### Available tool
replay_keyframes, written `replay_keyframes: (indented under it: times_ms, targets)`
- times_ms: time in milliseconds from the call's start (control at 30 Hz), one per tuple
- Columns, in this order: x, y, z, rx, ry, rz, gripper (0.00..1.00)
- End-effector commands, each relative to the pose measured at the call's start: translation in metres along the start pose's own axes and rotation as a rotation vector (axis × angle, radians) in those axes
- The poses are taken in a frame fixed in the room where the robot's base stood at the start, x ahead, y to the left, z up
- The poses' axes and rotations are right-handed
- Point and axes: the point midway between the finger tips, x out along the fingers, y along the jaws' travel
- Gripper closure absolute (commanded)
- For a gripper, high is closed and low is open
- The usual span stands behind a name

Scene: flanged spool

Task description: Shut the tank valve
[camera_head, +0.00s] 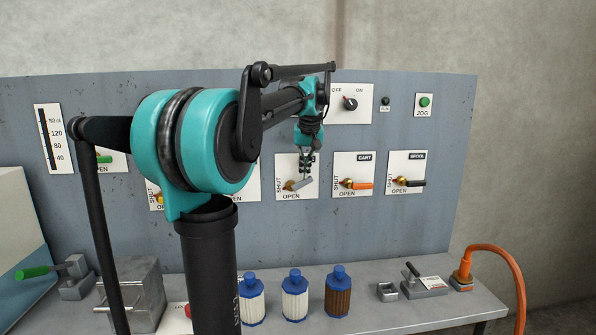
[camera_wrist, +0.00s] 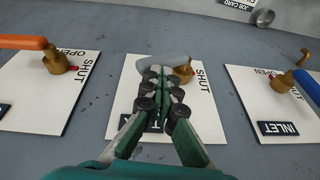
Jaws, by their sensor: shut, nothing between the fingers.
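The valve with a grey lever (camera_head: 300,184) sits on a white plate (camera_head: 283,165) on the panel, marked SHUT up its left side and OPEN below. The lever points right from its brass pivot and tilts slightly up at its free end. In the wrist view, turned over, the grey lever (camera_wrist: 165,61) runs left from the brass pivot (camera_wrist: 184,71). The plate's name label (camera_wrist: 154,126) is mostly hidden by my fingers; a T shows. My gripper (camera_head: 306,166) is shut and empty, in front of the plate close to the lever. I cannot tell whether its fingertips touch the lever.
The CART valve (camera_head: 355,184) with an orange lever and the SPOOL valve (camera_head: 408,182) stand to the right. In the wrist view, the INLET valve's blue lever (camera_wrist: 308,87) is on the other side. Several blue-capped filters (camera_head: 295,297) stand on the bench below.

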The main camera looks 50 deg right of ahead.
Motion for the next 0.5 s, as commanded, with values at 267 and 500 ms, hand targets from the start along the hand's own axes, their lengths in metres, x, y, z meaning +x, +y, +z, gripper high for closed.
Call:
replay_keyframes:
  times_ms: [267,500]
  targets:
    - [0.011,0.018,0.002,0.074,-0.018,-0.219,1.00]
    - [0.018,0.024,0.004,0.106,-0.029,-0.334,1.00]
